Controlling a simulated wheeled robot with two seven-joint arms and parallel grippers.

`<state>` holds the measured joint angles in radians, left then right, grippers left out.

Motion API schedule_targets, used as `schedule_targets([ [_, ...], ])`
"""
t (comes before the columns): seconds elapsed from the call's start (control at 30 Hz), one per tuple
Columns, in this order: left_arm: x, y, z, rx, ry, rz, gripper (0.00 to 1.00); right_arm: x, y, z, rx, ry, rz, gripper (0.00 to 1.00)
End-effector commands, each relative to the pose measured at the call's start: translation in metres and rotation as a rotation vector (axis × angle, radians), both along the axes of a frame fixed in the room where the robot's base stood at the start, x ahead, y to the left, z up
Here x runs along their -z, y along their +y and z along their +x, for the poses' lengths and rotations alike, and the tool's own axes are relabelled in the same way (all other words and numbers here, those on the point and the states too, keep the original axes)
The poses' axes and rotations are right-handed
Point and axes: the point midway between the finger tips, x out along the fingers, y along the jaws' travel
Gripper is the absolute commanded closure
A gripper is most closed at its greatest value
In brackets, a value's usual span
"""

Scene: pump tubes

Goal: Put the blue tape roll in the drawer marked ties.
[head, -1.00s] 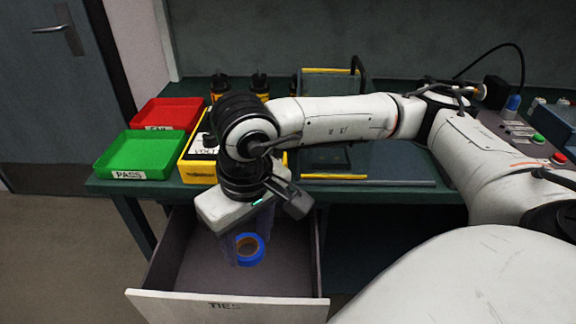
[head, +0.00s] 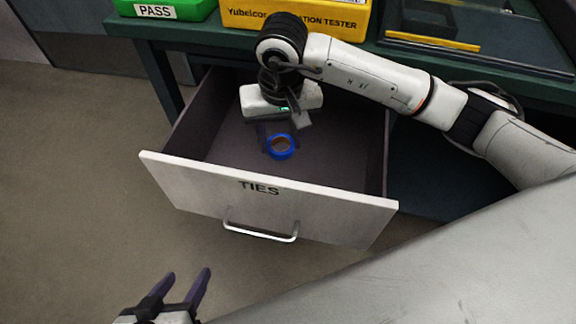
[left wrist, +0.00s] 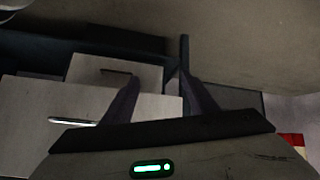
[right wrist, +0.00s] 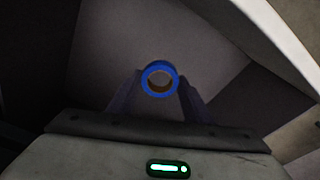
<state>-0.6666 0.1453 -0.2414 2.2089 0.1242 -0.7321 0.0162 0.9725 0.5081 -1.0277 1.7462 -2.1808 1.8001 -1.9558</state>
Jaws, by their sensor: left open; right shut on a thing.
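The blue tape roll (head: 281,147) is held in my right gripper (head: 276,138), over the open drawer marked TIES (head: 268,205). In the right wrist view the roll (right wrist: 160,79) sits between the two fingertips (right wrist: 158,90), with the drawer's dark inside behind it. I cannot tell whether the roll touches the drawer floor. The drawer is pulled out, with its label and handle on the front. My left gripper (head: 182,290) is open and empty, low in front of the drawer; its fingers also show in the left wrist view (left wrist: 160,75).
The green PASS tray (head: 165,10) and the yellow tester (head: 290,18) stand on the bench above the drawer. The floor (head: 70,190) at the left is clear.

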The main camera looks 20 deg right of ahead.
Motion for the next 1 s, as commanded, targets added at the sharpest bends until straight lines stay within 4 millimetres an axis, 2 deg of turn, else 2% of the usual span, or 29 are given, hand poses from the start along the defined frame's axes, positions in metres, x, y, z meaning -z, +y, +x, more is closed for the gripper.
schedule_targets([
  [0.03,0.006,-0.001,0.001,0.002,-0.002,-0.003,0.47,0.013,0.002,0.001,0.006,0.005,0.001,0.8],
  [0.4,0.014,-0.009,0.004,0.044,0.032,-0.001,0.47,0.072,0.004,0.002,0.015,0.009,0.001,0.8],
  [0.57,0.015,-0.011,0.004,0.053,0.042,0.001,0.47,0.082,0.004,0.002,0.014,0.007,-0.001,0.8],
  [0.8,0.021,-0.016,0.006,0.082,0.062,0.005,0.47,0.115,0.004,0.002,0.014,0.009,0.0,0.8],
  [1.0,0.02,-0.017,0.005,0.085,0.068,0.006,0.47,0.115,0.004,0.003,0.013,0.006,0.0,0.8],
])
